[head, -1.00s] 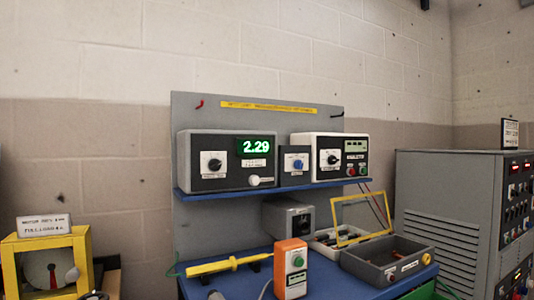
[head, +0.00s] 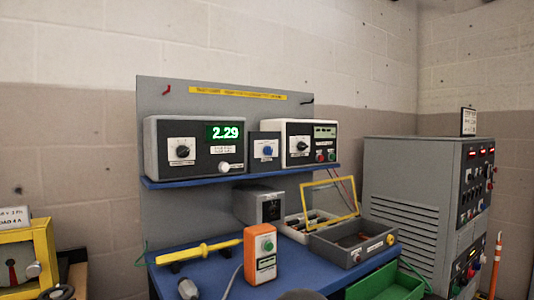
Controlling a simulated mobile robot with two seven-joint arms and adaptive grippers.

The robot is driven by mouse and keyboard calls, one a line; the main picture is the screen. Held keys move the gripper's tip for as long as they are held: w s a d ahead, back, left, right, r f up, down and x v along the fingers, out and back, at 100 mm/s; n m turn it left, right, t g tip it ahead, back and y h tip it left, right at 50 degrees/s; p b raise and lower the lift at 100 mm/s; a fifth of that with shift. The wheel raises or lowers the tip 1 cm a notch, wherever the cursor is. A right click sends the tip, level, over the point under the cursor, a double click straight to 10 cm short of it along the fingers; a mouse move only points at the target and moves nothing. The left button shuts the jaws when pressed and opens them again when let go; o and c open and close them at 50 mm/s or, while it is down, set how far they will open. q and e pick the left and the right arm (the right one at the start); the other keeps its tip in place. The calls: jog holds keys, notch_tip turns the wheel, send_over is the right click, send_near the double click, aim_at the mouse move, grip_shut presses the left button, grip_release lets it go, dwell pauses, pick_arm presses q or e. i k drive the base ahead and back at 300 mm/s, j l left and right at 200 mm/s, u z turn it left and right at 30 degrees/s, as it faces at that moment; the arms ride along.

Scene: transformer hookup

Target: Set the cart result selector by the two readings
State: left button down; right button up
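On the blue shelf of the cart in the head view, a grey meter box (head: 195,146) shows 2.29 in green digits (head: 226,132). It has a black-and-white rotary knob (head: 182,151) and a white round knob (head: 224,168). To its right, a small dark box (head: 264,148) carries a blue rotary knob (head: 267,151); its label is too small to read. Further right, a white-cased instrument (head: 309,143) has a rotary knob (head: 302,146), a red button, a green button and a small display (head: 325,131) that I cannot read.
The blue lower top (head: 215,270) holds a yellow probe (head: 200,251), an orange handheld box (head: 261,254), a grey box (head: 262,205) and an open grey case (head: 350,243). A green bin (head: 388,284) is below right. A grey cabinet (head: 405,190) stands right, a yellow device (head: 28,258) left.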

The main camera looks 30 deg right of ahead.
aim_at(268, 150)
jog(key=l+u, duration=0.1)
jog(key=l, duration=0.45)
jog(key=k+l+u, duration=0.1)
jog(key=l, duration=0.4)
jog(key=l+u, duration=0.1)
jog(key=l, duration=0.45)
jog(key=k+l+u, duration=0.1)
jog(key=l, duration=0.4)
jog(key=k+l+u, duration=0.1)
jog(key=l, duration=0.4)
jog(key=k, duration=0.05)
